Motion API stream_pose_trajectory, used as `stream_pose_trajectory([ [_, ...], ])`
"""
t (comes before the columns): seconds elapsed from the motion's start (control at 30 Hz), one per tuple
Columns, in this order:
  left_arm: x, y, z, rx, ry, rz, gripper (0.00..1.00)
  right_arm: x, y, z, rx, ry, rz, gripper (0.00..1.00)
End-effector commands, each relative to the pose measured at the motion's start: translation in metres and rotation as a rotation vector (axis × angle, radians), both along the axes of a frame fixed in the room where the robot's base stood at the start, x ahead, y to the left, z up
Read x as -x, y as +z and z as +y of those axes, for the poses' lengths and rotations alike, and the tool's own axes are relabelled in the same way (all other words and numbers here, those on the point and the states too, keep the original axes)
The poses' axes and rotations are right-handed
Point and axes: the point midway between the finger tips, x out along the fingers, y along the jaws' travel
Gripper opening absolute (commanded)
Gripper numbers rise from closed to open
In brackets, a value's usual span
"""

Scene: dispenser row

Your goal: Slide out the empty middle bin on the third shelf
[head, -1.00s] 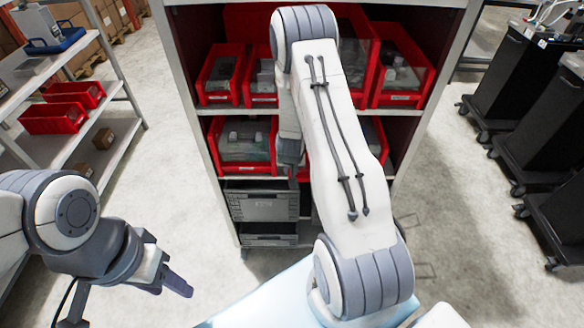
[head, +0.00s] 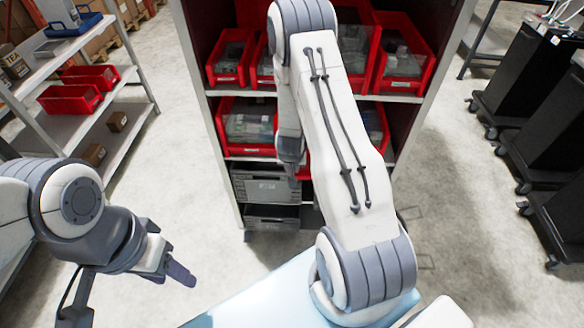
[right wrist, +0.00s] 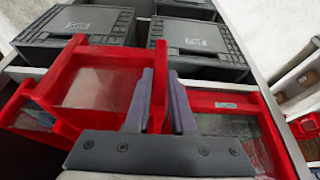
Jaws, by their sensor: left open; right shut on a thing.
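The middle red bin (right wrist: 98,82) fills the centre of the right wrist view; its visible interior looks empty. My right gripper (right wrist: 160,95) is shut on its red wall. The bin stands further out than the filled red bins on either side. In the head view my right arm hides most of it; only a red strip (head: 304,172) shows below the third shelf's edge. The left neighbour bin (head: 230,150) and the right neighbour bin (head: 378,140) sit on that shelf with contents. My left gripper (head: 178,268) is open and empty, low at the left.
Grey crates (head: 268,188) stand under the third shelf. Several red bins (head: 405,65) fill the shelf above. A side rack (head: 130,95) stands at the left and black carts (head: 540,110) at the right. The floor in front of the cabinet is clear.

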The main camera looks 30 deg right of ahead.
Motion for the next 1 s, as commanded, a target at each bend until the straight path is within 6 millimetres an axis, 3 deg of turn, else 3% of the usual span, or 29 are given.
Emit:
stream_pose_trajectory([
  [0.03, 0.0, 0.0, 0.0, 0.0, 0.0, 0.0, 0.5, 0.0, 0.0, -0.001, -0.001, -0.002, 0.0, 0.0],
  [0.07, 0.0, 0.0, 0.0, 0.0, 0.0, 0.0, 0.5, 0.0, 0.0, 0.0, 0.0, -0.002, 0.0, 0.3],
  [0.13, 0.0, 0.0, 0.0, 0.0, 0.0, 0.0, 0.5, 0.0, 0.0, 0.0, -0.001, -0.002, 0.0, 0.57],
  [0.57, 0.0, 0.0, 0.0, 0.0, 0.0, 0.0, 0.5, 0.001, 0.008, 0.002, 0.001, 0.001, -0.002, 0.57],
  [1.0, 0.0, 0.012, 0.0, 0.0, 0.0, 0.0, 0.5, 0.026, 0.084, 0.02, 0.0, 0.001, -0.003, 0.57],
])
